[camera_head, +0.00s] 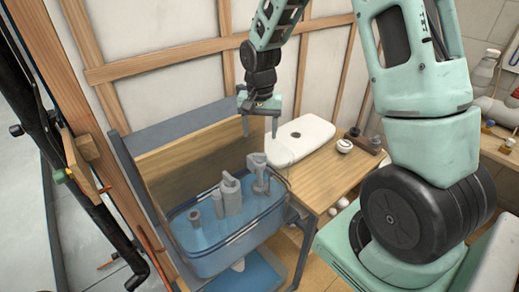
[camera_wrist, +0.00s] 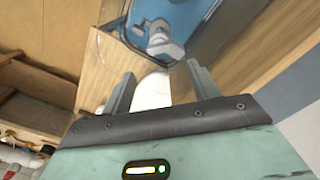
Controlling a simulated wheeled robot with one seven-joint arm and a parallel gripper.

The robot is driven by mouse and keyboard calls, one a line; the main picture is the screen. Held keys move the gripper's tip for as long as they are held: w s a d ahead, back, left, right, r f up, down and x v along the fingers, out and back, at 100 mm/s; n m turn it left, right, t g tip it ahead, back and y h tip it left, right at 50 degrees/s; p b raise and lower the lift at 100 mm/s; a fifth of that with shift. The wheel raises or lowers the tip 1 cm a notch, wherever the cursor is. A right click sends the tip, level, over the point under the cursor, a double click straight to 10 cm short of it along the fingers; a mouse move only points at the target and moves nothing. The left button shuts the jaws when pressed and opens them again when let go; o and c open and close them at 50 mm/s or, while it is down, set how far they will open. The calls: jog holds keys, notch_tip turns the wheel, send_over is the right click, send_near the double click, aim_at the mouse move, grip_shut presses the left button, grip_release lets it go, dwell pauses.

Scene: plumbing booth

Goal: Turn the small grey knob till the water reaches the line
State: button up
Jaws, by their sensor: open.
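A clear tank (camera_head: 215,262) holds blue water and stands left of centre in the head view. A dark line runs around its upper wall. Grey fittings stand in it, including a tall one (camera_head: 231,195) in the middle and a fill valve (camera_head: 258,172) at its right end. I cannot make out for certain which part is the small grey knob. My gripper (camera_head: 260,134) is open and empty above and behind the tank's right end, apart from the fittings. In the wrist view, the fingers (camera_wrist: 162,90) are spread, with a grey fitting (camera_wrist: 163,42) and the tank beyond them.
A white lid (camera_head: 305,132) lies on the wooden bench (camera_head: 333,182) right of the tank. A small round white item (camera_head: 344,146) and dark fittings (camera_head: 365,140) sit nearby. A wooden board and stud wall stand behind. Bottles and pipes are at far right.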

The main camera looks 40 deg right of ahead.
aim_at(260, 158)
notch_tip(260, 158, down, 8)
jog(key=shift+f+p, duration=0.1)
jog(key=shift+p, duration=0.4)
jog(key=c, duration=1)
